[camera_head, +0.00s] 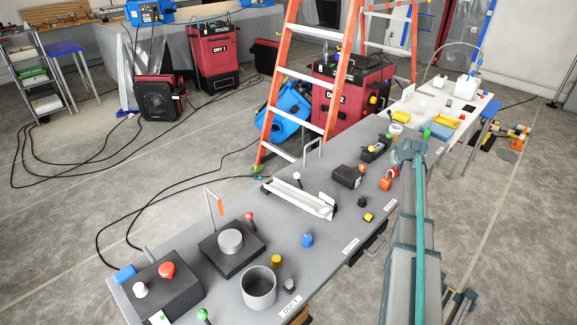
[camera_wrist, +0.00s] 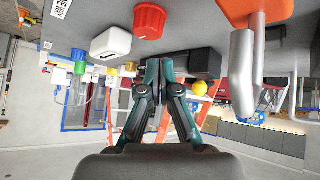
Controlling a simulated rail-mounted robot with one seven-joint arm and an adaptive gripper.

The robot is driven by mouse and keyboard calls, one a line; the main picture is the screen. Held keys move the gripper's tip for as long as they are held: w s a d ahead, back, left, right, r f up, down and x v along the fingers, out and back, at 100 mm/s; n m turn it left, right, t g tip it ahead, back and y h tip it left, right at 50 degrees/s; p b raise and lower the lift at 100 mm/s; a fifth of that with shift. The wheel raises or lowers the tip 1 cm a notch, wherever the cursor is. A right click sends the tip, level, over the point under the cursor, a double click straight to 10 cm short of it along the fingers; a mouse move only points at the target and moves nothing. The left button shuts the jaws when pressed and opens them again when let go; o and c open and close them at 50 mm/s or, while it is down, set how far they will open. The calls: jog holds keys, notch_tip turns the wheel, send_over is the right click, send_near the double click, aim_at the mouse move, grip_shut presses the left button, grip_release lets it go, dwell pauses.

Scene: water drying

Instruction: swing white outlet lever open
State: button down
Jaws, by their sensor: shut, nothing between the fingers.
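I cannot tell for sure which part is the white outlet lever. In the head view a small white-tipped stick (camera_head: 297,177) stands by a silver tray. White containers (camera_head: 466,87) with a thin arched pipe stand at the bench's far end. In the wrist view a white block (camera_wrist: 111,44) with a dark mark sits beside a red knob (camera_wrist: 150,21). My gripper (camera_wrist: 159,63) is shut and empty, its fingertips close to a black box. In the head view my gripper (camera_head: 408,150) is over the right side of the grey bench, apart from the white containers.
The grey bench (camera_head: 335,232) carries several knobs, boxes and a silver tray (camera_head: 299,197). A yellow ball (camera_wrist: 200,88) and an orange part (camera_wrist: 255,10) with a silver bent bar show in the wrist view. An orange ladder (camera_head: 338,85) stands behind the bench.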

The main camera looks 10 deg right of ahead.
aim_at(299, 181)
jog(key=w+a+r+n+g, duration=0.1)
jog(key=w+a, duration=0.1)
jog(key=a, duration=0.4)
jog(key=w+a+n+y, duration=0.1)
jog(key=w+a, duration=0.1)
jog(key=a, duration=0.4)
jog(key=w+a+r+g+y, duration=0.1)
jog(key=w+a, duration=0.1)
jog(key=a, duration=0.5)
jog(key=shift+r+n+g, duration=0.3)
jog(key=shift+n, duration=0.1)
jog(key=a+r+n+g, duration=0.1)
jog(key=a+r+g, duration=0.1)
jog(key=a, duration=0.9)
jog(key=s+a+r+n+g, duration=0.1)
jog(key=a+r+n+g, duration=0.1)
jog(key=a, duration=0.9)
jog(key=shift+a+r+y+p, duration=0.3)
jog(key=shift+r+y+p, duration=0.1)
jog(key=shift+r, duration=0.5)
jog(key=shift+s+f, duration=0.1)
